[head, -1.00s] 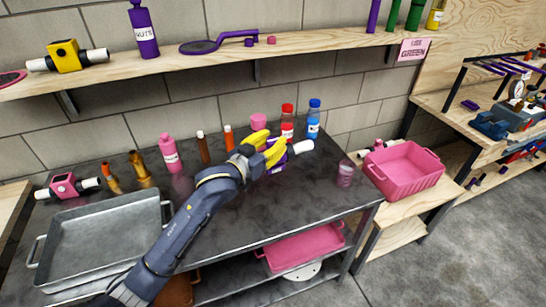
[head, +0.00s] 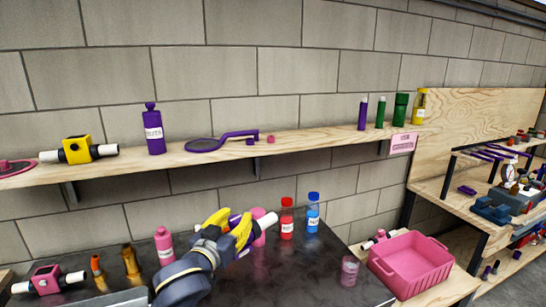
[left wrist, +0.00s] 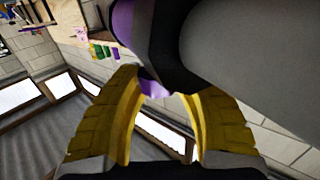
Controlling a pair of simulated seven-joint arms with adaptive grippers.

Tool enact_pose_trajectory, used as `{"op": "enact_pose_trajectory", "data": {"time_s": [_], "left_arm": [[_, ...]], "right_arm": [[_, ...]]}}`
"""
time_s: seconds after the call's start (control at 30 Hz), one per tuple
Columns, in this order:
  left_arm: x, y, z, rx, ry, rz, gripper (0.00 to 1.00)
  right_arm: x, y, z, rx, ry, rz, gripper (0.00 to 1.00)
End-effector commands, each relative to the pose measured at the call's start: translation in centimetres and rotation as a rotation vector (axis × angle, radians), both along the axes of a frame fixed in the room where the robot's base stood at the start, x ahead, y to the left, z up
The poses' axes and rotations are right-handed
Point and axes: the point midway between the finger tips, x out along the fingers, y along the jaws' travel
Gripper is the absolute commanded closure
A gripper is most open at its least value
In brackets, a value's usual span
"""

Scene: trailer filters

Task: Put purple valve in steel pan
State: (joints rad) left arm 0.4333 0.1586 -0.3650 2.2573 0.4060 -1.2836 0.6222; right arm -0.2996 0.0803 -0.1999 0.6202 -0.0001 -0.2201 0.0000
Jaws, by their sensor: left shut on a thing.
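The purple valve (head: 235,220) is held in my left gripper (head: 228,230), whose yellow fingers are shut on it. Its white pipe end (head: 265,221) sticks out to the right, and the fingers hide much of its body. In the left wrist view the valve's purple and black part (left wrist: 150,40) sits at the tips of the yellow fingers (left wrist: 165,90). The valve appears raised above the dark steel table. The steel pan (head: 120,298) barely shows at the bottom edge of the head view. My right gripper is in no view.
A pink valve (head: 45,281), brass fittings (head: 131,262) and a pink bottle (head: 164,245) stand at the table's left. A red bottle (head: 286,218) and a blue bottle (head: 313,212) stand just right of the held valve. A wooden shelf (head: 330,142) runs above. A pink bin (head: 411,262) is at right.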

Motion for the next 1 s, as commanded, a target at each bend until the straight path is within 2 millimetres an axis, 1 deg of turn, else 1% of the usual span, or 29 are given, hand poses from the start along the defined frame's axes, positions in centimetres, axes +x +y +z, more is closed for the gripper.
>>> {"op": "enact_pose_trajectory", "data": {"time_s": [0.03,0.2,0.3,0.4,0.53,0.73,0.87,1.0], "left_arm": [[-0.7,1.2,-0.6,-0.004,0.003,0.036,1.0],[-3.2,5.5,-3.1,-0.002,0.006,0.162,1.0],[-4.6,7.5,-4.8,-0.001,0.006,0.219,1.0],[-5.9,9.1,-6.5,0.001,0.005,0.263,1.0],[-7.2,10.2,-8.5,0.001,0.004,0.294,1.0],[-8.4,10.7,-11.0,0.001,0.002,0.308,1.0],[-8.8,10.7,-11.9,0.0,0.0,0.307,1.0],[-9.0,10.5,-11.4,-0.001,-0.004,0.301,1.0]], "right_arm": [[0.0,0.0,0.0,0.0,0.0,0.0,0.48],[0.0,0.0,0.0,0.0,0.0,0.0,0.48],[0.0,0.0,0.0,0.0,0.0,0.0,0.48],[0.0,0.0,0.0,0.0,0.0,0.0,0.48],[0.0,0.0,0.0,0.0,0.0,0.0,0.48],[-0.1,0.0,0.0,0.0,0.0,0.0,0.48],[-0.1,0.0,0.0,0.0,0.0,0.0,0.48],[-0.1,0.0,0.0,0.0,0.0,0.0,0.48]]}}
